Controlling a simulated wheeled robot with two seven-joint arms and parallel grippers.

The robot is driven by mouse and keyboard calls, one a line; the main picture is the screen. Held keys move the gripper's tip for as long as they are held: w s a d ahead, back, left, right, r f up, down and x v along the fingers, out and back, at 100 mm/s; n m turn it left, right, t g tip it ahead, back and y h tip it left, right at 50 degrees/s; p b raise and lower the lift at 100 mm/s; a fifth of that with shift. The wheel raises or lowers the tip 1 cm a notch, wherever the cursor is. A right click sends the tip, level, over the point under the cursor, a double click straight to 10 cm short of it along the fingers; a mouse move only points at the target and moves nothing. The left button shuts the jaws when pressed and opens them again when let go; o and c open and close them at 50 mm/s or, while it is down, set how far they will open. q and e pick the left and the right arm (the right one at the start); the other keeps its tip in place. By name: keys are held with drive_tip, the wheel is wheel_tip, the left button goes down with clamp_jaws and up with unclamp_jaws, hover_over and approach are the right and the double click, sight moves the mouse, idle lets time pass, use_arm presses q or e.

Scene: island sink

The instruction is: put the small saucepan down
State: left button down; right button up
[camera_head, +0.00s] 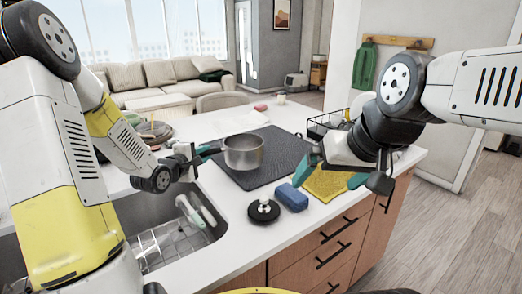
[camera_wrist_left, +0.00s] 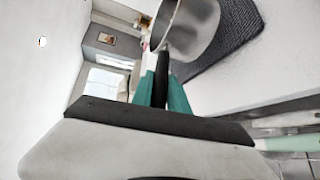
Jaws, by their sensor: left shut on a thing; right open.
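The small saucepan (camera_head: 244,154) is a shiny metal pan, upright, over the left part of the dark drying mat (camera_head: 272,170). I cannot tell whether its base touches the mat. My left gripper (camera_head: 207,151) is shut on its handle, to the left of the pan. In the left wrist view the teal fingers (camera_wrist_left: 162,92) close around the black handle (camera_wrist_left: 162,72), with the pan (camera_wrist_left: 192,30) beyond them. My right gripper (camera_head: 334,176) is open and empty, above the yellow cloth at the counter's right part.
A sink (camera_head: 165,238) is at the front left. A blue sponge (camera_head: 292,197), a black sink stopper (camera_head: 263,210) and a yellow cloth (camera_head: 325,185) lie along the front edge. A black wire rack (camera_head: 322,124) stands at the back right. Several dishes sit behind my left arm.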

use_arm(q)
drive_tip(key=shift+s+a+h, duration=0.2)
drive_tip(key=shift+s+h, duration=0.2)
drive_tip(key=shift+s, duration=0.05)
drive_tip(key=shift+m, duration=0.3)
drive_tip(key=shift+f+x, duration=0.3)
drive_tip(key=shift+x, duration=2.45)
drive_tip(key=shift+f+x, duration=0.25)
drive_tip(key=shift+x, duration=2.5)
drive_tip(key=shift+f+x, duration=0.3)
drive_tip(key=shift+x, duration=2.45)
drive_tip(key=shift+s+f, duration=0.1)
drive_tip(key=shift+s, duration=0.1)
drive_tip(key=c, duration=1.3)
unclamp_jaws()
drive_tip(key=shift+f, duration=0.15)
